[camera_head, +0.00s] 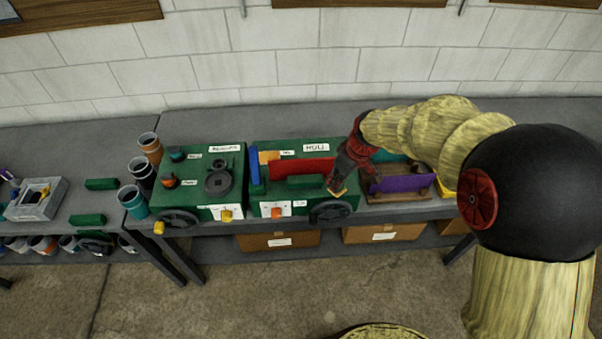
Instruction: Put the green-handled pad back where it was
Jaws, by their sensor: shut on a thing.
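A green bar (305,182) lies on the machine top, just left of my gripper.
A second green machine (197,207) stands to the left, beside several cups (143,174). A wooden rack (400,196) with a purple panel (402,183) is right of my gripper. Green blocks (101,184) and a grey tray (36,206) are on the left bench. Cardboard boxes (278,241) sit below.

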